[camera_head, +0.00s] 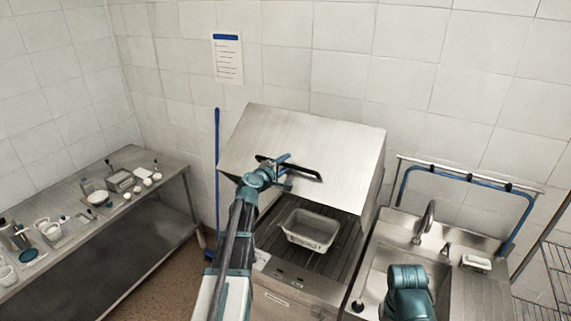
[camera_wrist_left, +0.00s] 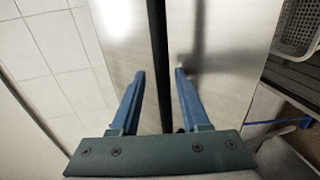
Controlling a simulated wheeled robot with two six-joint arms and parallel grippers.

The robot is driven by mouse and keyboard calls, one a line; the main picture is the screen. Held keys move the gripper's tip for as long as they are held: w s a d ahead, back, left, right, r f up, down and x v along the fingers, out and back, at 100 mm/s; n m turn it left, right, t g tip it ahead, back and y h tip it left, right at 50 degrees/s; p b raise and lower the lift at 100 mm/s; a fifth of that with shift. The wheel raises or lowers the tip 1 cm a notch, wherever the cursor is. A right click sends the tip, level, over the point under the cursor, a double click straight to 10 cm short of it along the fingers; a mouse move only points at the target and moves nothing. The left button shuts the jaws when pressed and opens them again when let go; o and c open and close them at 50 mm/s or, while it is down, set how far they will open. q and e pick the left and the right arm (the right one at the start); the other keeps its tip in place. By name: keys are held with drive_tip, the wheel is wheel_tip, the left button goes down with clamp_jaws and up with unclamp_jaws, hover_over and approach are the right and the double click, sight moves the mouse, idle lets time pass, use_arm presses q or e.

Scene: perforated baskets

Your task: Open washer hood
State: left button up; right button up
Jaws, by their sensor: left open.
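The washer hood (camera_head: 300,138) is a steel box, raised above the washer bed, so the front opening shows. A black bar handle (camera_head: 305,171) runs across its front face. My left gripper (camera_head: 284,172) is at this handle with its fingers apart. In the left wrist view the black handle (camera_wrist_left: 159,50) passes between the two blue fingers of the left gripper (camera_wrist_left: 160,74), with visible gaps on both sides. The steel hood face (camera_wrist_left: 215,45) fills much of that view. My right gripper is out of view; only a teal part of my right arm shows at the lower right.
A grey perforated basket (camera_head: 310,229) sits on the washer's ribbed bed under the hood. A sink (camera_head: 380,262) with a tap stands to the right. A steel table (camera_head: 160,190) with small dishes is at the left. A blue pole (camera_head: 217,150) leans against the wall.

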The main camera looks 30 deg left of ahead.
use_arm(q)
drive_tip(key=s+f+b, duration=0.2)
drive_tip(key=f+b, duration=1.2)
drive_tip(key=s+f+b, duration=0.3)
drive_tip(key=f+b, duration=1.1)
drive_tip(key=f, duration=0.1)
drive_tip(key=shift+s+f+b, duration=0.15)
drive_tip(key=shift+s+b, duration=0.1)
drive_tip(key=shift+b, duration=0.05)
drive_tip(key=shift+a, duration=0.1)
